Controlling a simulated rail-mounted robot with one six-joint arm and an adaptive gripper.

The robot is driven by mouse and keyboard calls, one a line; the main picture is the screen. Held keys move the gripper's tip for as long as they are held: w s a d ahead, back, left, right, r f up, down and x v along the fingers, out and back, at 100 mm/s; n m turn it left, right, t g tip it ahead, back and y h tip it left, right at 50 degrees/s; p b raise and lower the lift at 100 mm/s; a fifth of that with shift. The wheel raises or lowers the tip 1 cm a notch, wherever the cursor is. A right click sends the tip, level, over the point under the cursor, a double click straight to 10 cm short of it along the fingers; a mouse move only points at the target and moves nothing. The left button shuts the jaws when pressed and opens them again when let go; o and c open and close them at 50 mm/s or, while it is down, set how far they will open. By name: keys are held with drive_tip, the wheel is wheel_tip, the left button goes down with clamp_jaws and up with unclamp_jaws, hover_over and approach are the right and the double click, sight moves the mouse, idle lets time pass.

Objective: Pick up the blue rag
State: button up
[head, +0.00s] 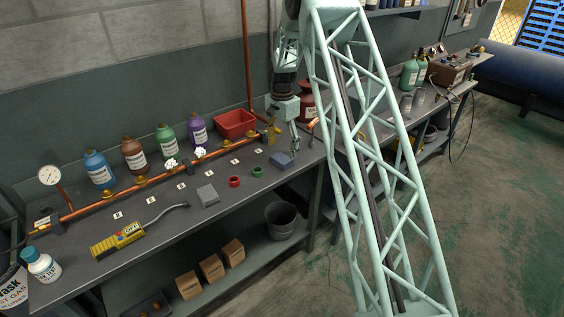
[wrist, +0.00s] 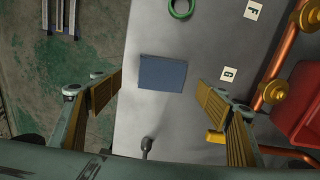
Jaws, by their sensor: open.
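The blue rag (head: 281,160) is a flat, folded dark-blue rectangle lying on the grey workbench (head: 150,219), toward its right end. In the wrist view the rag (wrist: 162,73) lies flat on the bench, a little beyond the fingertips and roughly centred between them. My gripper (head: 296,140) hangs above the bench close to the rag in the head view. In the wrist view my gripper (wrist: 158,92) is open, with its two fingers wide apart and nothing between them.
A copper pipe (head: 150,181) with brass fittings runs along the back, near the red bin (head: 235,124). A green ring (head: 257,172), a red ring (head: 235,182) and a grey block (head: 208,195) lie left of the rag. The bench's front edge is close by.

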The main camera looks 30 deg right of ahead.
sight(282, 158)
drive_tip(key=shift+w+f, duration=0.15)
drive_tip(key=shift+f, duration=2.45)
drive_tip(key=c, duration=0.9)
drive_tip(key=shift+r, duration=0.1)
drive_tip(key=shift+r, duration=1.7)
drive_tip(key=s+a+r, duration=0.1)
drive_tip(key=s+a, duration=0.3)
drive_tip(key=s, duration=1.1)
drive_tip(key=shift+s+a+r, duration=0.2)
drive_tip(key=shift+s, duration=0.05)
